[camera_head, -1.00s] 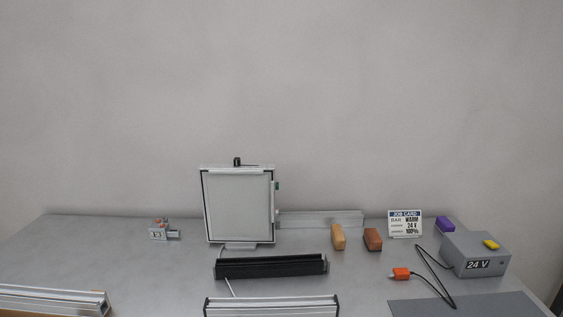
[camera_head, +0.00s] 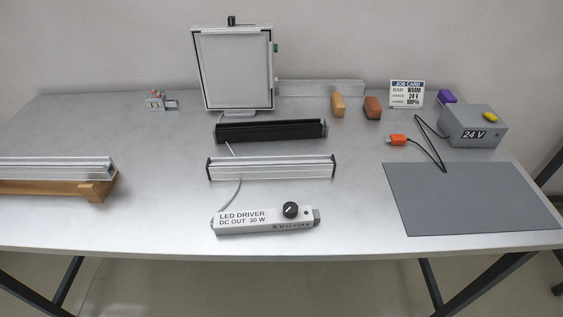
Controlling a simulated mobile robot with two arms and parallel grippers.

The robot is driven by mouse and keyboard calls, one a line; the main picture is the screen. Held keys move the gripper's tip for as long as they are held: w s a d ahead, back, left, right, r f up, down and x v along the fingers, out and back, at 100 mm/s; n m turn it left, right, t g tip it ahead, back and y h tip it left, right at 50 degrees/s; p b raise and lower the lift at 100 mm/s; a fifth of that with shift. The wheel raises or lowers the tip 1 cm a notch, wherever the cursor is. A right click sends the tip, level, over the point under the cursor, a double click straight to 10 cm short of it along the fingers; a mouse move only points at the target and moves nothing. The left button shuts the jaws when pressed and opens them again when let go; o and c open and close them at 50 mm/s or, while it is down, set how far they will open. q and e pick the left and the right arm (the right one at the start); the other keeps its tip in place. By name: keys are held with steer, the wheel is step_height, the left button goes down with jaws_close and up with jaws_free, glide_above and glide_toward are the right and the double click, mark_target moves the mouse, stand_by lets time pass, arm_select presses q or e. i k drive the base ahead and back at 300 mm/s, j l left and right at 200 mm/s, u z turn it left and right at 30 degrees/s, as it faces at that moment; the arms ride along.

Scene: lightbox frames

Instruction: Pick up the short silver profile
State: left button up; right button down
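A silver profile (camera_head: 271,168) with dark end caps lies crosswise in the middle of the table, with a thin cable at its left end. Another silver profile (camera_head: 55,169) lies at the left on a wooden support (camera_head: 97,190) and runs out of the picture, so its full length is hidden. A black profile (camera_head: 270,131) lies behind the middle one. Neither of my grippers shows in the head view.
A white LED driver (camera_head: 266,219) with a black knob lies in front. A framed panel (camera_head: 234,70) stands behind. A grey mat (camera_head: 470,198) and a 24 V box (camera_head: 472,126) are at the right. Small blocks and a job card (camera_head: 407,94) stand at the back.

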mark_target(283, 167)
steer(key=i+l+u, duration=0.15)
steer(key=l, duration=0.75)
steer(key=l+u, duration=0.1)
steer(key=l, duration=0.8)
